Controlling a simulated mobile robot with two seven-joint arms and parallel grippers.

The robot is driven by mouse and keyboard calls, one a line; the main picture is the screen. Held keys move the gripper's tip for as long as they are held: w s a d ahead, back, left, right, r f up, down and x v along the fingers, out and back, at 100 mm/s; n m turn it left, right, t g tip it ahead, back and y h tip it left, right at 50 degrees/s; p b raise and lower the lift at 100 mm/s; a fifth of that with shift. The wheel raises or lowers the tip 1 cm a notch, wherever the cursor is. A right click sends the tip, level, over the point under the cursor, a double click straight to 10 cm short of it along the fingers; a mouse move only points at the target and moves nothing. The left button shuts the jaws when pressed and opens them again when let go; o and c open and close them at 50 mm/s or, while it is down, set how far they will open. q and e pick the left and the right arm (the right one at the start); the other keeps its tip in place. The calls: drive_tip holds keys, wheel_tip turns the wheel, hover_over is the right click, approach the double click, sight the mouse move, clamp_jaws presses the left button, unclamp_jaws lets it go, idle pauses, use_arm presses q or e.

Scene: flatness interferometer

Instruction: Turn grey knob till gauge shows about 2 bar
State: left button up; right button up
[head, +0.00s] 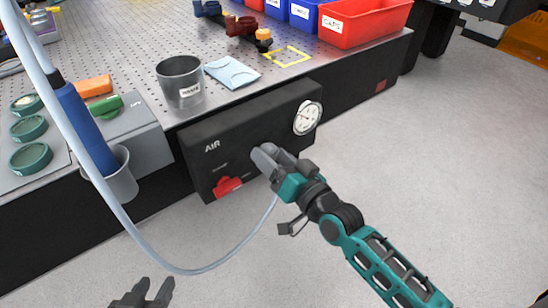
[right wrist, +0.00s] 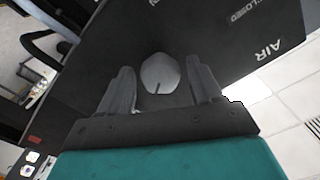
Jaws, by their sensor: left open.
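The grey knob (right wrist: 160,73) shows in the right wrist view on a black panel, between the two fingers of my right gripper (right wrist: 162,82). A narrow gap shows on each side of it. In the head view my right gripper (head: 266,157) is at the front of the black AIR panel (head: 195,150) and hides the knob. The round white gauge (head: 307,118) is on the panel's right end; its needle is too small to read. My left gripper (head: 145,294) is open and empty at the bottom edge, away from the panel.
A red lever (head: 227,186) sits low on the panel, left of my right gripper. A grey hose (head: 215,268) hangs in a loop before the bench. A grey cup (head: 181,82) stands on the perforated bench top above the panel. The floor at right is clear.

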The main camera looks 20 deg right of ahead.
drive_tip(key=shift+o, duration=0.3)
drive_tip(key=shift+s+d, duration=0.15)
drive_tip(key=shift+s, duration=0.35)
use_arm(q)
drive_tip(key=shift+s+a+r+p, duration=0.15)
drive_tip(key=shift+a+r+p, duration=0.1)
drive_tip(key=shift+p, duration=0.4)
use_arm(e)
drive_tip(key=v, duration=1.2)
use_arm(q)
drive_tip(key=shift+y, duration=0.5)
drive_tip(key=r+p, duration=0.1)
drive_tip(key=p, duration=0.1)
drive_tip(key=a+r+p, duration=0.1)
drive_tip(key=p, duration=0.2)
drive_tip(key=s+a+r+p, duration=0.1)
drive_tip(key=r+p, duration=0.1)
drive_tip(key=shift+s+a, duration=0.1)
drive_tip(key=shift+a, duration=0.15)
use_arm(e)
drive_tip(key=s+f+n+g+h, duration=0.4)
drive_tip(key=f+n+g, duration=0.1)
drive_tip(key=f+g, duration=0.1)
drive_tip(key=shift+s+a+f, duration=0.25)
drive_tip(key=shift+f, duration=0.3)
